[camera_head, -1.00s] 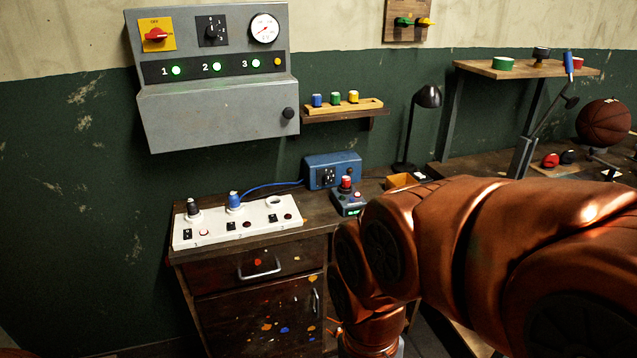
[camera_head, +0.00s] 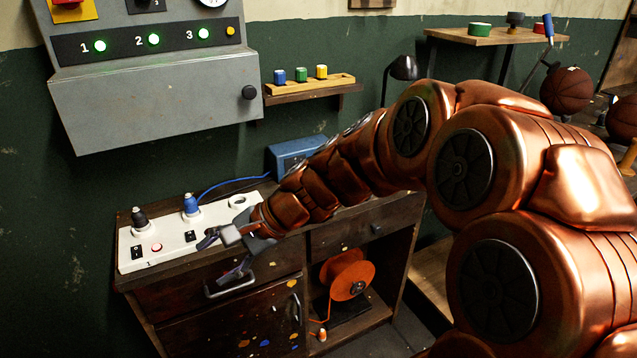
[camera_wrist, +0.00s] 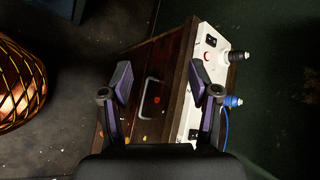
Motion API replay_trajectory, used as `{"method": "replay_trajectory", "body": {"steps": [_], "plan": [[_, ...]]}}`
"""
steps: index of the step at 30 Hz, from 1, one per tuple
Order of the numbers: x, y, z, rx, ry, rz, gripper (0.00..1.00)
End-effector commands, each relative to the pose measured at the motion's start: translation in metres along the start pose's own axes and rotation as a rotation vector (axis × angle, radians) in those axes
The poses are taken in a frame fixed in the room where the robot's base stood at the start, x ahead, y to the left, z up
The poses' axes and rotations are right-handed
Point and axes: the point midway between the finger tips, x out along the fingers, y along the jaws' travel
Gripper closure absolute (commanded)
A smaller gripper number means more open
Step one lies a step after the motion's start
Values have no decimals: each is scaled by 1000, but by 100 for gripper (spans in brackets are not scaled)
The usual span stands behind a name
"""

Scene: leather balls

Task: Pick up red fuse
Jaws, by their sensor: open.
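No red fuse is clearly visible now. The bench top where a red-topped piece stood on a small dark device is covered by my copper arm. My gripper (camera_head: 225,258) is open and empty, in front of the bench's front edge beside the white socket panel (camera_head: 170,262). In the wrist view its two fingers (camera_wrist: 160,85) are spread, with the drawer handle showing between them. The panel carries a black-topped fuse (camera_head: 139,218) and a blue-topped fuse (camera_head: 191,205). A third round socket (camera_head: 238,202) looks empty.
A wall shelf (camera_head: 312,90) holds blue, green and yellow pieces. A grey control box (camera_head: 150,100) hangs above the bench. A blue box (camera_head: 290,155) and a black lamp (camera_head: 403,68) stand behind my arm. The drawer handle (camera_head: 230,287) juts out below my gripper.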

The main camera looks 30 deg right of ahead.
Motion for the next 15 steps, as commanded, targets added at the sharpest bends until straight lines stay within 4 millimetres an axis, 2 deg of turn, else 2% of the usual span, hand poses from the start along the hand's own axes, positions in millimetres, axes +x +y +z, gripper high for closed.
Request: {"method": "replay_trajectory", "body": {"steps": [1, 2, 3, 5, 7, 9, 12, 15], "plan": [[1, -16, -32, 123, 5, -101, 39], [-3, -27, -48, 194, 8, -161, 39], [-10, -42, -73, 292, 12, -242, 39], [-26, -60, -112, 438, 19, -368, 39], [-48, -74, -162, 609, 21, -512, 39], [-74, -78, -212, 768, 23, -649, 39], [-110, -73, -274, 967, 16, -818, 39], [-141, -60, -321, 1115, 9, -948, 39]]}}
